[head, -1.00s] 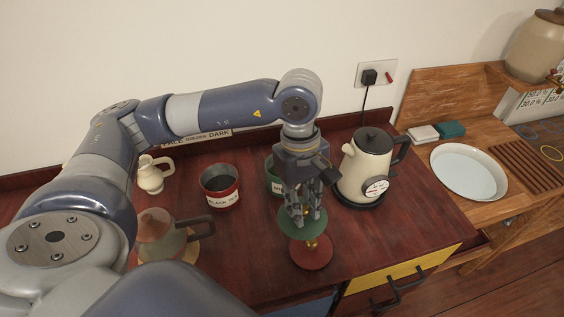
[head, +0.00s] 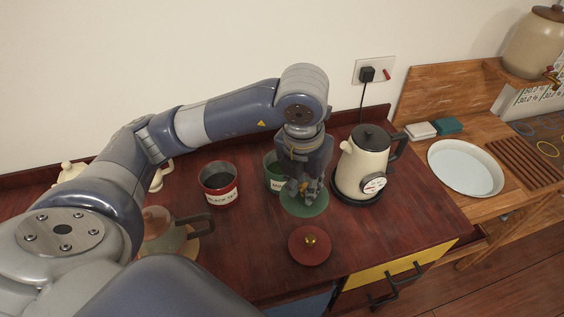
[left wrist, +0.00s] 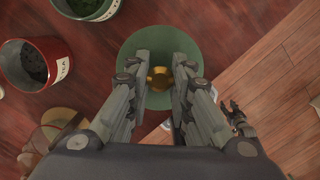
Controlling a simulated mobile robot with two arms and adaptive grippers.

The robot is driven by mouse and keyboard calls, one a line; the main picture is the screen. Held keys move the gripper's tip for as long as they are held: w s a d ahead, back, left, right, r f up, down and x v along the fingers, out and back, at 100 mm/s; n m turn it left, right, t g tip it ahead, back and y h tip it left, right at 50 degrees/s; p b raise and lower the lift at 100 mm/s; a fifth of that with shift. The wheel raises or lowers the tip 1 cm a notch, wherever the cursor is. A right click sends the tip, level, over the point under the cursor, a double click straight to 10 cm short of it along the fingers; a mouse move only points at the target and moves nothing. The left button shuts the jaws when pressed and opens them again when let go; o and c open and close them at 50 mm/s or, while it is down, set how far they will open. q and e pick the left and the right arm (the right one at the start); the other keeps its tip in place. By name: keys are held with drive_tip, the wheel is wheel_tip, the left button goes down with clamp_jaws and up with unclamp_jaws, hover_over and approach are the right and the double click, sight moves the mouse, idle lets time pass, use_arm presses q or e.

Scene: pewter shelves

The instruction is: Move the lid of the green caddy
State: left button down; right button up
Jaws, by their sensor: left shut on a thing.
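My left gripper (head: 308,194) is shut on the brass knob of a round green lid (head: 303,207). In the left wrist view the lid (left wrist: 132,48) lies flat across the fingers' tips (left wrist: 159,78), with the knob between them. The green caddy (head: 273,184) stands just behind and left of the lid, partly hidden by my gripper. Its open top shows dark contents in the left wrist view (left wrist: 88,8). The lid appears held above the counter, beside the caddy's opening and not over it. My right gripper is not in view.
A red caddy (head: 219,194) stands open to the left. A red lid (head: 310,246) lies on the dark red counter in front. A cream kettle (head: 362,160) stands close on the right. A teapot (head: 165,230) is at the left, partly behind my arm.

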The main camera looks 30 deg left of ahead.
use_arm(q)
drive_tip(key=shift+w+r+n, duration=0.1)
drive_tip(key=shift+n, duration=0.7)
drive_tip(key=shift+w+a, duration=0.2)
drive_tip(key=shift+a, duration=0.1)
drive_tip(key=w+a+f+p, duration=0.5)
drive_tip(key=w+a, duration=0.4)
drive_tip(key=a, duration=0.3)
drive_tip(key=shift+w+p, duration=0.3)
drive_tip(key=shift+p, duration=0.2)
drive_tip(key=shift+f+b, duration=0.65)
